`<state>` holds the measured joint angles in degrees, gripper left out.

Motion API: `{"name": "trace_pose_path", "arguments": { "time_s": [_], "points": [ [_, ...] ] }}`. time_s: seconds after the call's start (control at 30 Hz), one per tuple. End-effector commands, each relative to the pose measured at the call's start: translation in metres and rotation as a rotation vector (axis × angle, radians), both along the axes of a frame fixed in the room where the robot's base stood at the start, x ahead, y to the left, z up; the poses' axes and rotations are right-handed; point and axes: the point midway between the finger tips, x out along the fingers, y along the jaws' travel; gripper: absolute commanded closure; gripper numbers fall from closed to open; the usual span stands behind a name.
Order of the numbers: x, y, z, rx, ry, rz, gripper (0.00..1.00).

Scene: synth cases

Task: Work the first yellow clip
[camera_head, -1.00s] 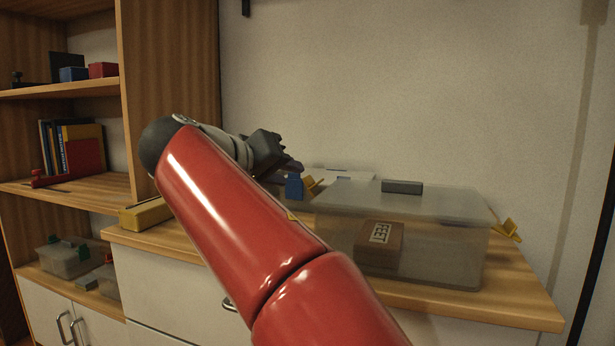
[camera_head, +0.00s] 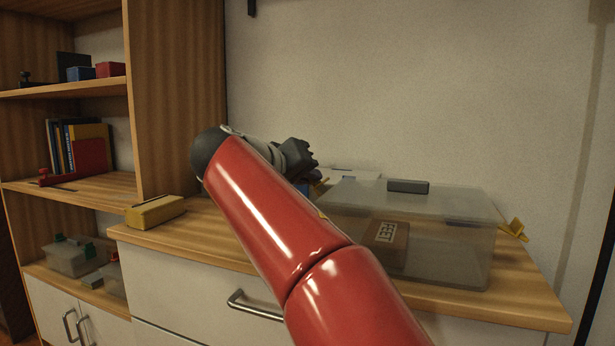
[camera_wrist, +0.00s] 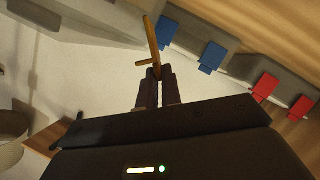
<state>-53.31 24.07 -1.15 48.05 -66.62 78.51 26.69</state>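A clear box (camera_head: 455,250) with a grey handle on its lid stands on the wooden counter. A yellow clip (camera_head: 319,187) sticks out at its left end, mostly hidden behind my gripper (camera_head: 312,163). This clip shows edge-on in the wrist view (camera_wrist: 152,45), with its lower end between my fingertips (camera_wrist: 157,78). The fingers are nearly together, with a narrow gap, and look shut on it. A second yellow clip (camera_head: 515,229) sticks out at the box's right end. A brown block labelled FEET (camera_head: 390,236) shows through the front wall.
Blue clips (camera_wrist: 211,56) and red clips (camera_wrist: 265,87) sit on a grey edge close by in the wrist view. A yellow block (camera_head: 155,212) lies at the counter's left end. A shelf unit (camera_head: 150,100) stands left; a wall is behind.

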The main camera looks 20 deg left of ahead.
Motion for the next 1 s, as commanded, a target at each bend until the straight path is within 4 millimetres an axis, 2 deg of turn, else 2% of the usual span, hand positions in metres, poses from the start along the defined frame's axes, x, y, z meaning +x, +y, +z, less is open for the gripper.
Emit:
{"name": "trace_pose_path", "arguments": {
  "time_s": [0.43, 1.0],
  "points": [
    [-0.001, -0.005, 0.002, 0.077, -0.007, -0.001, 1.00],
    [-0.003, -0.030, 0.010, 0.495, -0.040, -0.001, 1.00]
  ]
}}
